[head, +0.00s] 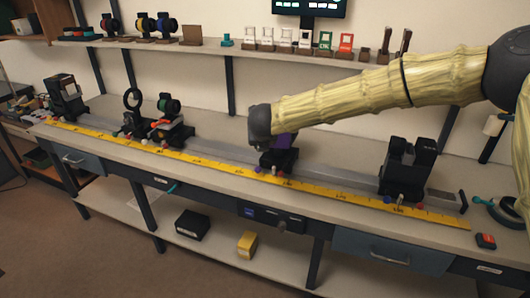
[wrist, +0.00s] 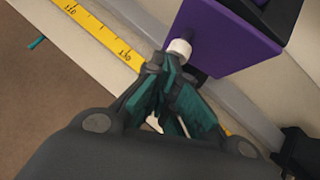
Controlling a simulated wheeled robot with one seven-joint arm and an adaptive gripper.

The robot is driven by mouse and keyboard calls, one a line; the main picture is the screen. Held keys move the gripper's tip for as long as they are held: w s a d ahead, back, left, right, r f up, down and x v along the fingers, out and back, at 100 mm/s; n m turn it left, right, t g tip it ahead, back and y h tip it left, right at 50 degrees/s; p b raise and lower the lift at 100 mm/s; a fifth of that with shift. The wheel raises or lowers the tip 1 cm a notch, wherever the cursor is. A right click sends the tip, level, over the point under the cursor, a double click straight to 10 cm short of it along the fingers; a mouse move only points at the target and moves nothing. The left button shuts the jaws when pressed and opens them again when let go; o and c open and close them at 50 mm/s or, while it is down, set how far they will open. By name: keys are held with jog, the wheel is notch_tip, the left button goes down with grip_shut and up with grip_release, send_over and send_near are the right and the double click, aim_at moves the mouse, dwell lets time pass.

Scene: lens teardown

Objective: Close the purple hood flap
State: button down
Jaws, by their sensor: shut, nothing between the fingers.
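The purple hood part (wrist: 222,42) fills the top of the wrist view as a flat purple panel with a dark frame behind it. A small white knob (wrist: 180,48) sticks out from its near face. My gripper (wrist: 165,62) is shut and empty, its fingertips close beside the knob; I cannot tell whether they touch it. In the head view the purple part (head: 285,142) shows mid-bench on a dark mount (head: 279,159), partly hidden by the dark end of my arm. I cannot tell how far the flap is open.
A yellow ruler (head: 335,195) runs along the bench front beside a grey rail. Dark holders (head: 66,98) and a ring mount (head: 132,110) stand to the left. A tall black holder (head: 407,168) stands to the right. A shelf (head: 210,42) with small parts hangs behind.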

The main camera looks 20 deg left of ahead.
jog(key=shift+w+a+m+t+h+b, duration=0.3)
jog(key=shift+w+a+m+h+b, duration=0.15)
jog(key=shift+w+a+m+h, duration=0.65)
jog(key=shift+d, duration=0.15)
jog(key=shift+s, duration=0.1)
jog(key=s+r+b, duration=0.2)
jog(key=s+r, duration=0.5)
jog(key=s, duration=0.4)
jog(key=shift+a, duration=0.3)
